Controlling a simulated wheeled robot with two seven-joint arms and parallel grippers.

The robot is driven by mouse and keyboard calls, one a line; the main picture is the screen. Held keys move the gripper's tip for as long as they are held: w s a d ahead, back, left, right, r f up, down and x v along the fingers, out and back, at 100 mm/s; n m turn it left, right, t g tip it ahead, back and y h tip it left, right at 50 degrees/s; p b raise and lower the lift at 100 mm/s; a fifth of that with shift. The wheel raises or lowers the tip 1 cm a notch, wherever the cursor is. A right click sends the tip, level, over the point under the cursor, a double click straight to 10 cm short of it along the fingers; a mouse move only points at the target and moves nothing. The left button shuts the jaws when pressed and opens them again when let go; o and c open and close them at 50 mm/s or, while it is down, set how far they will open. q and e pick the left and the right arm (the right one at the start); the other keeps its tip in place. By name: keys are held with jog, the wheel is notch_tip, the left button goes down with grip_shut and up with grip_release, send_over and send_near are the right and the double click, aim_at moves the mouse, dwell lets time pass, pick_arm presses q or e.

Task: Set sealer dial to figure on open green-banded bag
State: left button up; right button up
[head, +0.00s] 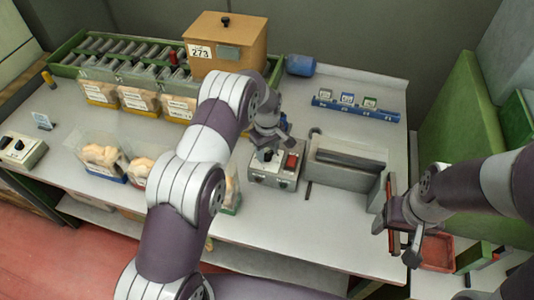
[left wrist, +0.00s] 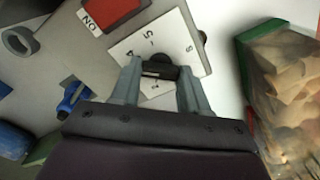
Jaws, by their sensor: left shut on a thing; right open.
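The heat sealer's control box (head: 262,178) has a dial knob and a red switch (head: 292,161). My left gripper (head: 268,142) is over the dial. In the left wrist view my left gripper (left wrist: 160,82) is shut on the black dial knob (left wrist: 158,71), above a white plate (left wrist: 172,40) with figures, one looking like 5. The pointer's exact reading is unclear. The open green-banded bag of corks (left wrist: 290,75) stands to the right there; in the head view my left arm hides most of the bag (head: 231,203) and its figure. My right gripper (head: 405,238) is open, away from the sealer.
The sealer's jaw unit (head: 345,165) stands right of the box. Two other open bags (head: 100,157) (head: 139,172) stand at the front left. Behind are several filled bags, a wooden box (head: 240,42) marked 273, and a blue rack (head: 355,110). A red tray (head: 437,252) lies by my right gripper.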

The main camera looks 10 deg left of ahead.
pick_arm(q)
jog(key=n+b, duration=0.1)
jog(key=n, duration=0.2)
jog(key=shift+n, duration=0.3)
jog(key=shift+n+b, duration=0.55)
jog(key=shift+n, duration=1.45)
jog(key=shift+r, duration=0.1)
jog(key=o, duration=0.9)
jog(key=shift+o, duration=0.8)
jog(key=shift+d, duration=0.1)
